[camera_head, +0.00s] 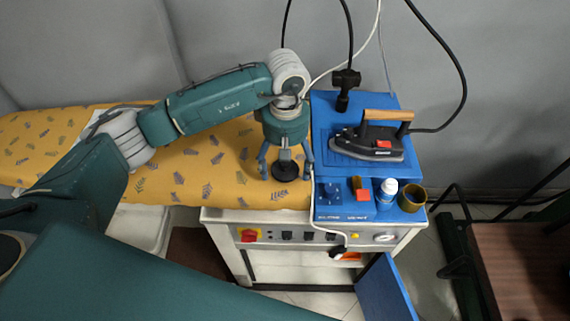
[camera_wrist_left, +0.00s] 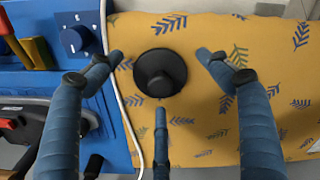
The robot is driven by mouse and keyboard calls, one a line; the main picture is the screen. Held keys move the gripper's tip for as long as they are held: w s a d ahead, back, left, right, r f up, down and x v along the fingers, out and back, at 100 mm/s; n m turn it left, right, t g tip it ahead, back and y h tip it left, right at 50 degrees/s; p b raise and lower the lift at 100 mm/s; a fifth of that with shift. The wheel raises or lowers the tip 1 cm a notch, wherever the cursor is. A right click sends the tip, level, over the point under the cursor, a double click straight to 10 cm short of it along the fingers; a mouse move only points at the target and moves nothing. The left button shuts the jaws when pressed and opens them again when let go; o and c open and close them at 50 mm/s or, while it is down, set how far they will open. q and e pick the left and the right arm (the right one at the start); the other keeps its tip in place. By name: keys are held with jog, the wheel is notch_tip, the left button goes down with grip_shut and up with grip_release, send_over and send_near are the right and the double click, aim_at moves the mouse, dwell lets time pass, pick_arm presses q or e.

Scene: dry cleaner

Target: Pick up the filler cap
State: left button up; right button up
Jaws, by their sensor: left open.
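The filler cap (camera_head: 286,172) is a round black disc with a raised knob, lying on the yellow patterned ironing board cover. It also shows in the left wrist view (camera_wrist_left: 160,74), upper middle, in full. My left gripper (camera_head: 285,160) is right above it, pointing down. In the left wrist view its blue fingers (camera_wrist_left: 165,80) are spread open around the cap, two at the sides and one at the near edge. I see a gap between the side fingers and the cap. Nothing is held. My right gripper is not in view.
A blue steam station (camera_head: 331,212) stands right of the cap, with an iron (camera_head: 372,147) on top. A white bottle (camera_head: 386,193) and a brass-coloured cup (camera_head: 412,198) stand at its front right. A white cord (camera_wrist_left: 122,105) runs close beside the cap. The board (camera_head: 215,160) is otherwise clear on the left.

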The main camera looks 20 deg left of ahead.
pick_arm(q)
jog(key=shift+w+f, duration=0.15)
jog(key=shift+f, duration=0.25)
jog(key=c, duration=1.2)
jog(key=shift+r, duration=0.1)
